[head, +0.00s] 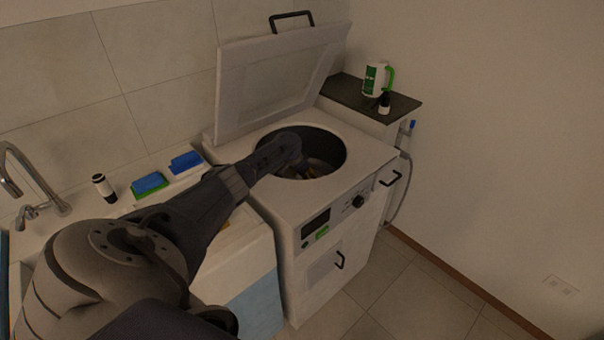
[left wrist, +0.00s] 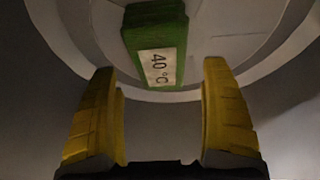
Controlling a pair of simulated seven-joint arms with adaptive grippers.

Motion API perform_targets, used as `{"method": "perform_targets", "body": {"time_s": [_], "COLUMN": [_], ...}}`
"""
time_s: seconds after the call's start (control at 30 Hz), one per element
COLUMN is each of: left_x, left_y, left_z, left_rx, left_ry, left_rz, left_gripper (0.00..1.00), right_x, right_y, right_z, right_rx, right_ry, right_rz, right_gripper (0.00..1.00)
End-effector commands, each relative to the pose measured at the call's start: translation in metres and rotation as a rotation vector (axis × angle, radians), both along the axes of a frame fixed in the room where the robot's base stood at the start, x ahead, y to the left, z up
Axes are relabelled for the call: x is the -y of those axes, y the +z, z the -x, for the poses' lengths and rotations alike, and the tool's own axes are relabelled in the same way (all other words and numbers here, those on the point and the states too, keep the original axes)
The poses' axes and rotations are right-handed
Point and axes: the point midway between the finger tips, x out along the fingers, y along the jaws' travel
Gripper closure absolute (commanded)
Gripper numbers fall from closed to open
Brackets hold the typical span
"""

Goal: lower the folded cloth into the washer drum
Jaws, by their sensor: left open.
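The washer (head: 345,190) stands with its lid (head: 275,85) raised and its round top opening uncovered. My left gripper (head: 310,172) reaches down into the drum; its yellow fingers also show in the left wrist view (left wrist: 160,75). They are open and apart. A green, block-shaped folded cloth with a white "40 °C" label (left wrist: 157,65) lies in the drum (left wrist: 225,48), just beyond the fingertips. The fingers do not appear to touch it. In the head view my arm and the rim hide most of the drum's inside. My right gripper is not in view.
Two blue-and-green folded pieces (head: 149,184) and (head: 186,162) lie on the counter left of the washer, near a small dark-and-white bottle (head: 104,188) and a tap (head: 30,190). The floor at right is clear.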

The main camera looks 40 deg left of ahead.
Motion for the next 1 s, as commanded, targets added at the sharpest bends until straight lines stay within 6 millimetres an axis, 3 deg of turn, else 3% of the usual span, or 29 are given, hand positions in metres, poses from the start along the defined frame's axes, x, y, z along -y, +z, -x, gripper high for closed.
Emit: {"method": "perform_targets", "body": {"time_s": [0.5, 1.0], "left_x": [-0.003, -0.003], "left_y": [0.041, 0.046], "left_z": [0.017, 0.019], "left_rx": [0.001, 0.0], "left_ry": [0.0, 0.001], "left_rz": [0.0, 0.0], "left_gripper": [0.19, 0.19], "right_x": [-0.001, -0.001], "right_y": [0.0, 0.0], "right_z": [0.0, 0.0], "right_rx": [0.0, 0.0], "right_ry": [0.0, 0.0], "right_rz": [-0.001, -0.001], "right_gripper": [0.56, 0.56]}}
